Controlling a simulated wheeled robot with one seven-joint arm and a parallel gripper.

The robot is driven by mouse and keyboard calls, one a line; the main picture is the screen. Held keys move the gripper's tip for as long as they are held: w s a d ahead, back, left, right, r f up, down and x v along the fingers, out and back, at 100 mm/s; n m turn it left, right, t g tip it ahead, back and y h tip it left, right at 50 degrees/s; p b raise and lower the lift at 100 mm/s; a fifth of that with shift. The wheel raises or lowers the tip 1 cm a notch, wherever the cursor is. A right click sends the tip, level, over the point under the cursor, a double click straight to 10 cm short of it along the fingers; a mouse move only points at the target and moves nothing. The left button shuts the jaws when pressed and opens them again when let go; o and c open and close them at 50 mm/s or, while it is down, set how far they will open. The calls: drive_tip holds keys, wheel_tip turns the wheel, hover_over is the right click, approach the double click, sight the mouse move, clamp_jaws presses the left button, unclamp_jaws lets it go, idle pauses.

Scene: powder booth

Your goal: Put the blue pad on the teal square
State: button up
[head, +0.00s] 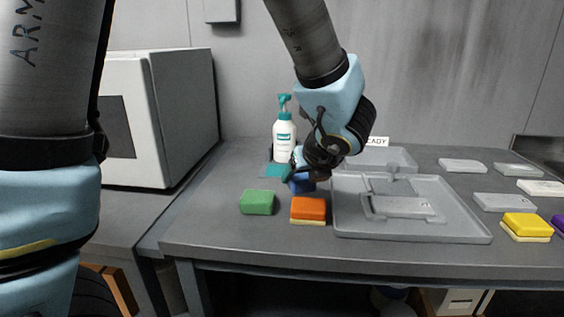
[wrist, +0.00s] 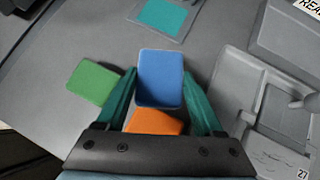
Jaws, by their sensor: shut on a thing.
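The blue pad (wrist: 160,78) is between the two teal fingers of my gripper (wrist: 161,100), which is shut on it, in the wrist view. In the head view the blue pad (head: 301,186) shows only in part beneath my gripper (head: 300,176), behind the orange pad. The teal square (wrist: 166,16) lies on the bench ahead of the blue pad and apart from it in the wrist view. In the head view the teal square (head: 277,171) is partly visible in front of the pump bottle. I cannot tell how high the pad is above the bench.
A green pad (head: 257,202) and an orange pad (head: 309,210) lie near the blue one. A grey tray (head: 460,233) is to the right, with a yellow pad (head: 526,226) beyond. A white pump bottle (head: 284,137) stands behind the teal square.

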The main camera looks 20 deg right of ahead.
drive_tip(key=w, duration=0.4)
drive_tip(key=w+d+p, duration=0.1)
drive_tip(key=w, duration=0.4)
drive_tip(key=w+p, duration=0.1)
drive_tip(key=w, duration=0.4)
drive_tip(key=shift+d, duration=0.3)
drive_tip(key=f+b, duration=0.1)
drive_tip(key=f, duration=0.1)
drive_tip(key=w+f+b, duration=0.1)
drive_tip(key=b, duration=0.1)
drive_tip(key=shift+f, duration=0.35)
drive_tip(key=shift+r, duration=0.1)
drive_tip(key=o, duration=1.5)
drive_tip(key=shift+c, duration=0.2)
drive_tip(key=d+v, duration=0.1)
drive_tip(key=v, duration=1.1)
drive_tip(key=shift+a+p, duration=0.45)
drive_tip(key=shift+a, duration=0.05)
drive_tip(key=shift+w, duration=0.1)
